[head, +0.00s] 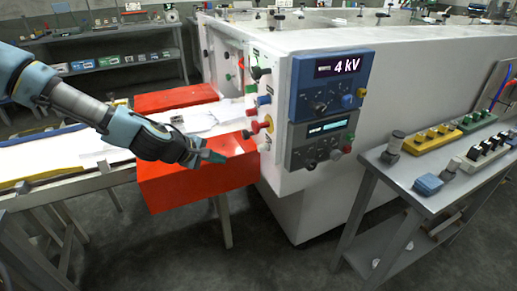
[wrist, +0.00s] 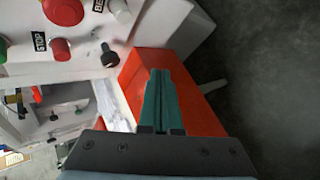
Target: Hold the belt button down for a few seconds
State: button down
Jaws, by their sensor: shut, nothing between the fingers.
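The white machine's end panel (head: 283,165) carries several buttons and knobs in the head view; I cannot tell which one is the belt button. The wrist view shows a large red button (wrist: 62,10), a smaller red button (wrist: 60,48), a pale-tipped button (wrist: 120,10) and a black knob (wrist: 108,55) on this panel. My gripper (head: 216,157) is shut and empty, with teal fingers. It hangs in front of the orange-red box, left of the panel and apart from the buttons. Its fingertips (wrist: 160,73) show in the wrist view.
The orange-red box (head: 190,188) stands beside the panel, at the end of a conveyor with white film (head: 110,150). A grey side table (head: 410,172) with switch blocks stands at the right. The floor in front is clear.

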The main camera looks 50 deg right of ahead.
aim_at(263, 147)
jog(key=s+d, duration=0.3)
jog(key=d, duration=0.5)
dwell(0.4)
jog(key=shift+s+d, duration=0.15)
dwell(1.7)
jog(key=shift+s+d, duration=0.1)
jog(key=shift+d, duration=0.2)
